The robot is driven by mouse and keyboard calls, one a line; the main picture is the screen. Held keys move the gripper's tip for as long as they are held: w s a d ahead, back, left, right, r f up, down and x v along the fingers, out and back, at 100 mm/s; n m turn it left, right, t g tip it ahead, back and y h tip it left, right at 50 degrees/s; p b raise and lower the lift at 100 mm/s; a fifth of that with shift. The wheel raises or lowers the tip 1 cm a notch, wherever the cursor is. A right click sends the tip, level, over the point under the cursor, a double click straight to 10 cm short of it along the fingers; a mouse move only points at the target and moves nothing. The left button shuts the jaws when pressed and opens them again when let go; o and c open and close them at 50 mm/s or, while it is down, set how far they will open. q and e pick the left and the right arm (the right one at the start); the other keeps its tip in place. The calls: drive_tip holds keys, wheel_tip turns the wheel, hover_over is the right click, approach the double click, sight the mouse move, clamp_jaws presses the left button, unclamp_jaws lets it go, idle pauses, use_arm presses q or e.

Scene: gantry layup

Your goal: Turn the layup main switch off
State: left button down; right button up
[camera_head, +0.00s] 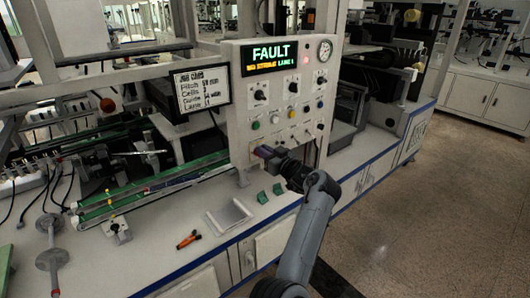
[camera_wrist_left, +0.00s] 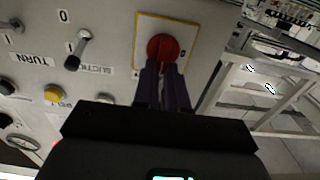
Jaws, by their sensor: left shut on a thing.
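The main switch is a red round knob (camera_wrist_left: 163,43) on a yellow-bordered plate in the left wrist view. My left gripper (camera_wrist_left: 161,68) is shut on this red knob, and its dark fingers cover the knob's near part. In the head view, my left gripper (camera_head: 263,151) is at the lower part of the light grey control panel (camera_head: 242,92), and the knob is largely hidden there. The exact turn position of the knob cannot be told. The panel's display (camera_head: 271,58) reads FAULT. My right gripper is not in view.
A lever switch (camera_wrist_left: 78,50) and a yellow button (camera_wrist_left: 53,93) sit beside the knob plate. A white tray (camera_head: 229,217), green pieces (camera_head: 277,189) and an orange-handled tool (camera_head: 188,239) lie on the bench. The floor at the right is clear.

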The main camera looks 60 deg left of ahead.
use_arm(q)
drive_tip(key=shift+s+d+f+n+b, duration=0.1)
drive_tip(key=shift+s+f+n+b, duration=0.2)
drive_tip(key=shift+n+b, duration=2)
drive_tip(key=shift+s+a+f+n+b, duration=0.2)
drive_tip(key=shift+n+b, duration=0.75)
drive_tip(key=shift+n, duration=2.7)
drive_tip(key=shift+s+d+f+n+b, duration=0.2)
drive_tip(key=shift+s+f+n+b, duration=0.2)
drive_tip(key=shift+n+b, duration=1.9)
drive_tip(key=shift+n+p, duration=0.7)
drive_tip(key=shift+n, duration=0.05)
drive_tip(key=c, duration=1.2)
unclamp_jaws()
